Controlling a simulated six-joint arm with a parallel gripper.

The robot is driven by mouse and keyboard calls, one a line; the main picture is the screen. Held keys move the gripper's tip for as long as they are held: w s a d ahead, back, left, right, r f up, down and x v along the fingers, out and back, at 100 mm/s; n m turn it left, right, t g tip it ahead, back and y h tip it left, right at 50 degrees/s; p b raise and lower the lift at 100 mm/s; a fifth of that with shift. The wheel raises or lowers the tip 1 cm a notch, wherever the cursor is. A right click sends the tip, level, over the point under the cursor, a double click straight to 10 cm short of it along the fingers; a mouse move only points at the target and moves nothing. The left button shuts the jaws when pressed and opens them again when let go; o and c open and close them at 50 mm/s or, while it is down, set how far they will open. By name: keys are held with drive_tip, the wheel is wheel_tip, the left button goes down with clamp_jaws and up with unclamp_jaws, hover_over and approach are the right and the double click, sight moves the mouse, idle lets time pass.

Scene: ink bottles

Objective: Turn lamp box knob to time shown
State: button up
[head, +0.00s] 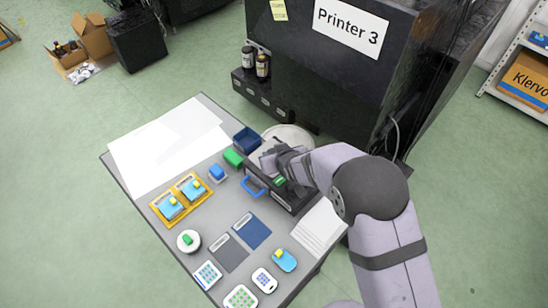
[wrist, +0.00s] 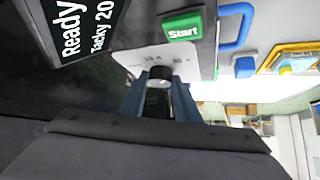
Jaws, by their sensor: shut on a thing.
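The lamp box (head: 290,200) is a dark box with a blue handle (head: 253,187) on the table in the head view. In the wrist view its black display (wrist: 80,25) reads "Ready" and "Tacky 20", cut off by the frame edge. A green Start button (wrist: 183,26) sits beside a pale dial panel (wrist: 140,58) with small marks too blurred to read surely. My gripper (wrist: 160,88) is shut on the dark round knob (wrist: 160,74), one blue-grey finger on each side. The knob's pointer cannot be made out. In the head view my gripper (head: 285,165) hides the knob.
A dark blue bin (head: 247,140), a green block (head: 233,158) and a round pale plate (head: 290,136) lie near the box. White sheets (head: 320,228) lie on its right. Yellow trays (head: 182,200) stand left. The black Printer 3 cabinet (head: 330,70) rises close behind.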

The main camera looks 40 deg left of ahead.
drive_tip(key=shift+w+r, duration=0.1)
drive_tip(key=shift+r, duration=0.05)
drive_tip(key=o, duration=1)
drive_tip(key=shift+o, duration=0.2)
drive_tip(key=shift+b+v, duration=1)
drive_tip(key=shift+v, duration=2.6)
drive_tip(key=shift+c, duration=0.6)
